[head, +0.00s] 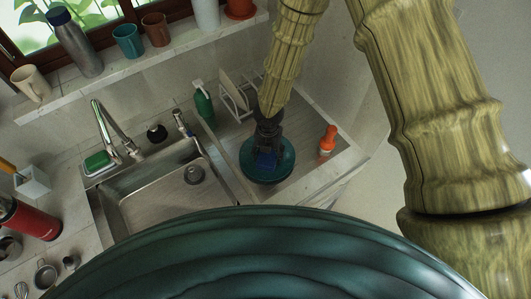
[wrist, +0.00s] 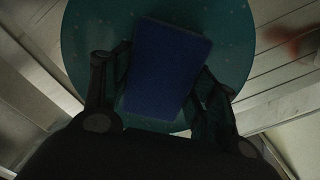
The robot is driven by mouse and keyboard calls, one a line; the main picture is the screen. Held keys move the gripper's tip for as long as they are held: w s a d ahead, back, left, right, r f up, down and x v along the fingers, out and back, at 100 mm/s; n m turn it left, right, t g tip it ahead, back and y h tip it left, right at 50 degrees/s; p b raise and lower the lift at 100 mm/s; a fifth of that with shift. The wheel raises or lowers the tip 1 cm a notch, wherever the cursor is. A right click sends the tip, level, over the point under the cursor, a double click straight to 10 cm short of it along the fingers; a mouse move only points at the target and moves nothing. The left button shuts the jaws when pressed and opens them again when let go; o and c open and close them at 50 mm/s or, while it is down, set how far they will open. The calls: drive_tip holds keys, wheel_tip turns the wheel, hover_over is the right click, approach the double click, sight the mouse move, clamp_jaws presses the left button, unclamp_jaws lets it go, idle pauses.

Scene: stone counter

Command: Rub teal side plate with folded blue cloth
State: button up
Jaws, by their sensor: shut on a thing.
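The teal side plate (head: 284,168) lies on the drainboard to the right of the sink in the head view. It fills much of the upper middle of the wrist view (wrist: 85,35). The folded blue cloth (wrist: 167,72) is a dark blue rectangle over the plate, and a bit of it shows in the head view (head: 266,160). My gripper (wrist: 165,92) is shut on the cloth, with one finger on each side of it, and points down over the plate. Whether the cloth touches the plate I cannot tell.
An orange-handled brush (head: 327,141) stands right of the plate. A green bottle (head: 203,102) and a white rack (head: 238,95) are behind it. The steel sink (head: 160,200) with its faucet (head: 115,130) is to the left. Cups line the window ledge (head: 130,75).

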drive_tip(key=shift+w+r, duration=0.1)
drive_tip(key=shift+w, duration=0.35)
drive_tip(key=shift+s+a+r, duration=0.25)
drive_tip(key=shift+a, duration=0.25)
drive_tip(key=shift+r, duration=3.75)
